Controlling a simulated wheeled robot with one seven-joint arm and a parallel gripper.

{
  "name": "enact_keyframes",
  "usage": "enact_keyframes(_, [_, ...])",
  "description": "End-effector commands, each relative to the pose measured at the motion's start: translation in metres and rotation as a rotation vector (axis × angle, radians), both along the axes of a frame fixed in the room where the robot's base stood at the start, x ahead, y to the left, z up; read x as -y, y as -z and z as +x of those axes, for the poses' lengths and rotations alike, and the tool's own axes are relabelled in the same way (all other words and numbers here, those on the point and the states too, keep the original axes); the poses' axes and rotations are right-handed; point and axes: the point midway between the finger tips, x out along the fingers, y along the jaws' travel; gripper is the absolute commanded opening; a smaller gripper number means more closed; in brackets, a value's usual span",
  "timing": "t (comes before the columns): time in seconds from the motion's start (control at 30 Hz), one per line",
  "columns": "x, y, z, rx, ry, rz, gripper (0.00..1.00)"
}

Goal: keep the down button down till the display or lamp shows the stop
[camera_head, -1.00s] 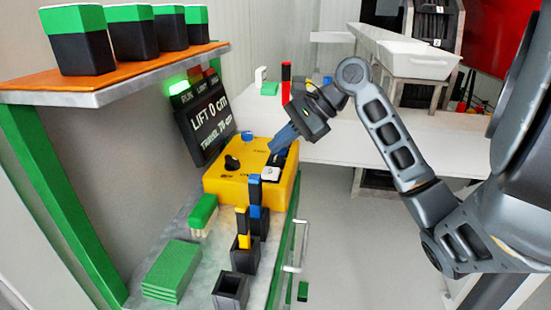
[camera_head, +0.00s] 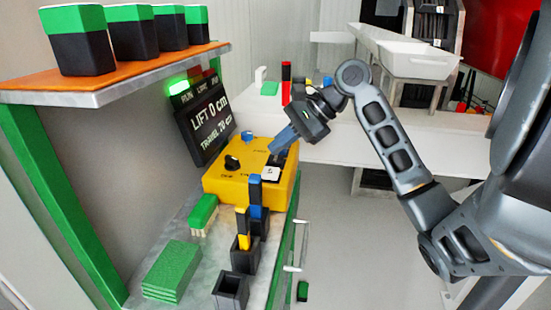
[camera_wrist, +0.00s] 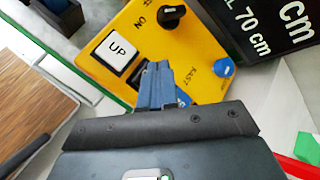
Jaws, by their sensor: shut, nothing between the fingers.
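The yellow control box (camera_head: 226,184) stands on the bench and carries a white button, a black knob (camera_head: 232,162) and a blue knob (camera_head: 248,136). In the wrist view the white button (camera_wrist: 119,52) reads UP. My gripper (camera_head: 277,147) is shut and empty, its fingertips at the box's far right part. The display (camera_head: 205,120) reads LIFT 0 cm and a travel line. The green lamp (camera_head: 178,86) by RUN is lit.
Black holders with blue and yellow pieces (camera_head: 256,195), a green brush (camera_head: 202,212) and green pads (camera_head: 171,270) stand in front of the box. A shelf (camera_head: 150,72) with green-black bins overhangs at left. A white table (camera_head: 400,140) lies behind.

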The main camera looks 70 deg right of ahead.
Motion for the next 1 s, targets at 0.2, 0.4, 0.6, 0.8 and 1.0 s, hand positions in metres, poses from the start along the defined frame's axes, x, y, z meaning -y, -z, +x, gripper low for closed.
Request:
enact_keyframes(0.2, [-0.0003,0.004,0.0003,0.0,0.0,0.001,0.0])
enact_keyframes(0.4, [-0.0002,0.0042,0.0002,0.0,0.0,0.001,0.0])
enact_keyframes(0.6, [-0.0002,0.0054,0.0003,0.0,0.0,0.001,0.0])
enact_keyframes(0.8, [-0.0002,0.0077,0.0003,0.0,0.0,0.001,0.0])
enact_keyframes(1.0, [-0.0002,0.0099,0.0002,0.0,0.0,0.001,0.0])
